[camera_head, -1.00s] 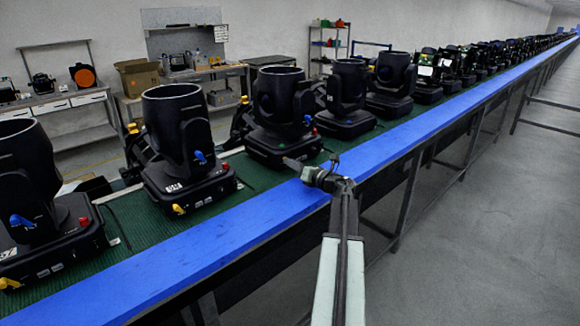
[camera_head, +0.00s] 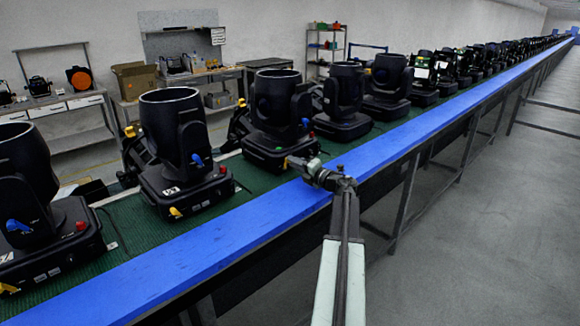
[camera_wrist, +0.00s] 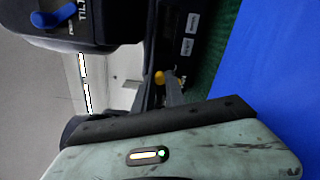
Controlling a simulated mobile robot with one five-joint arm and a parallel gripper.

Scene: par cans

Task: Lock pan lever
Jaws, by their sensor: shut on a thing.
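The par can fixture (camera_head: 277,108) at my gripper is black, with an open round head in a yoke on a flat base (camera_head: 262,153). Its yellow pan lever (camera_wrist: 160,78) shows low on the base in the wrist view; in the head view my gripper hides it. My gripper (camera_head: 288,162) reaches over the blue rail to the base's front corner and is shut on the yellow lever. One finger (camera_wrist: 174,92) shows beside the lever; the other is hidden. A blue tilt lever (camera_wrist: 55,17) sits higher on the yoke, apart from my gripper.
A blue rail (camera_head: 220,240) edges the green conveyor (camera_head: 135,228). A similar fixture (camera_head: 172,135) stands to the left, another (camera_head: 344,95) to the right, in a long row. The grey floor (camera_head: 480,230) right of the line is clear.

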